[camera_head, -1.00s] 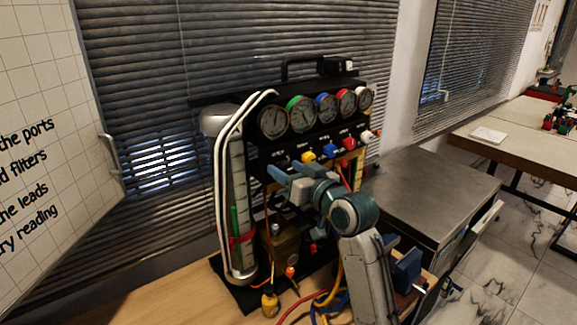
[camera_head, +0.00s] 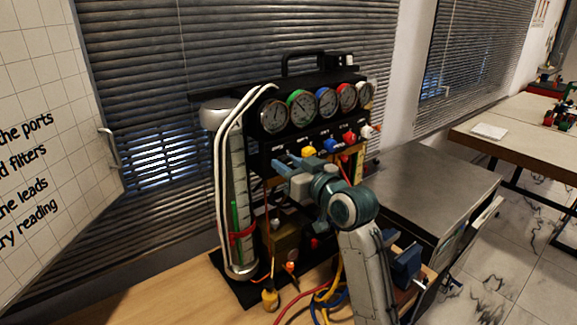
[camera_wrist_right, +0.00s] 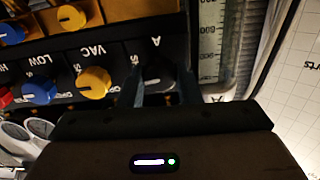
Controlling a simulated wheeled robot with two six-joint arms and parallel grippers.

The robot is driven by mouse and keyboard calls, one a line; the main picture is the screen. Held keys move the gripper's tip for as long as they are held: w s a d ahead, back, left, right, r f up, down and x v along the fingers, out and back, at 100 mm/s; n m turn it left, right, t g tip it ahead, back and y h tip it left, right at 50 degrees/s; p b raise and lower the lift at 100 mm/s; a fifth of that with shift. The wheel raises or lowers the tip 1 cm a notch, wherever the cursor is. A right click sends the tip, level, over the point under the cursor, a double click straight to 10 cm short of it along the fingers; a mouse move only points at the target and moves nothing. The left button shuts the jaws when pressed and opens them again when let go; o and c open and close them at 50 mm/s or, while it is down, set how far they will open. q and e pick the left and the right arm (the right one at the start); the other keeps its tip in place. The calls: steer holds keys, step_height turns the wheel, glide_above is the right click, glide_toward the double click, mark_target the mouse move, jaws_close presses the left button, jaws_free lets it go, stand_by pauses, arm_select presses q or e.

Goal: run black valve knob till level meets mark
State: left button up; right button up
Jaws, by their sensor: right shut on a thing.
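The black valve knob (camera_wrist_right: 158,75), under the letter A, sits at the left end of the panel's valve row. My right gripper (camera_head: 284,180) is shut on it. In the right wrist view, its fingers (camera_wrist_right: 160,92) lie on either side of the knob; in the head view they hide it. The tall scaled level tube (camera_head: 239,180) stands at the panel's left, and its upper part shows in the wrist view (camera_wrist_right: 210,45). A narrow green strip (camera_head: 235,215) and a red band (camera_head: 242,236) show low on the tube. The exact liquid level is too small to tell. My left gripper is out of view.
Several round gauges (camera_head: 302,105) line the panel top. A yellow knob (camera_wrist_right: 93,82) and a blue knob (camera_wrist_right: 39,90) sit beside the black one. White hoses (camera_head: 222,165) run along the tube. Coloured cables (camera_head: 322,303) lie on the wooden bench (camera_head: 180,300).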

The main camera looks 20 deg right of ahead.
steer(key=n+b, duration=0.1)
steer(key=n, duration=0.3)
steer(key=shift+a+f+n+b, duration=0.1)
steer(key=shift+n+b, duration=2.45)
steer(key=shift+n, duration=3.75)
steer(key=o, duration=1)
steer(key=shift+c, duration=0.2)
